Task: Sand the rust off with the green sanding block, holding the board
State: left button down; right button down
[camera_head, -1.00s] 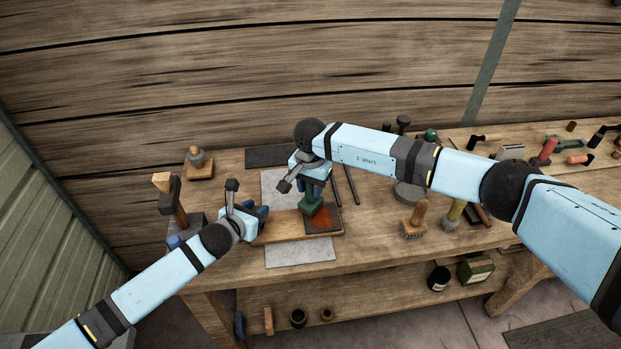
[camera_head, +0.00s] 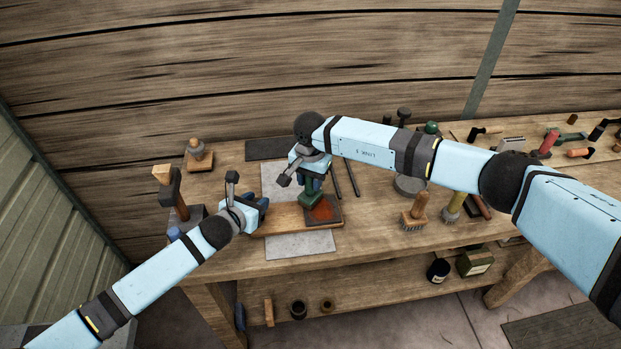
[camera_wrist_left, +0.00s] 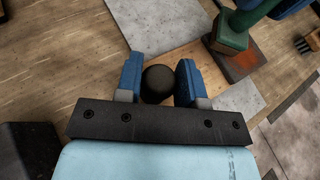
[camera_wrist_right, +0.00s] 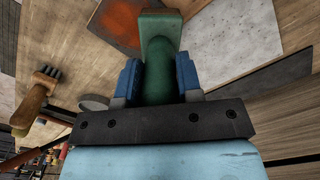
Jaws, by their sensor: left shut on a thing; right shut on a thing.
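The wooden board (camera_head: 285,219) lies on the bench over a grey sheet. At its right end is a dark square plate with an orange-brown rust patch (camera_head: 325,211); the patch also shows in the right wrist view (camera_wrist_right: 122,20). My left gripper (camera_head: 262,207) is shut on the board's round black knob (camera_wrist_left: 158,84) at the left end. My right gripper (camera_head: 312,187) is shut on the handle of the green sanding block (camera_wrist_right: 160,28). The block sits at the plate's left side, covering part of it; it also shows in the left wrist view (camera_wrist_left: 229,40). Contact underneath is hidden.
Brushes (camera_head: 415,213) stand farther right. A dark flat slab (camera_head: 268,149) lies at the back.

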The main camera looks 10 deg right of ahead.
jog(key=shift+f, duration=0.35)
jog(key=shift+s+d+r, duration=0.1)
jog(key=shift+s+d, duration=1.1)
jog(key=shift+d, duration=0.05)
jog(key=shift+s+d, duration=1.25)
jog(key=shift+s, duration=0.05)
jog(key=shift+w+a, duration=0.1)
jog(key=shift+w+a+f, duration=0.25)
jog(key=shift+w+a, duration=0.85)
jog(key=shift+a, duration=0.05)
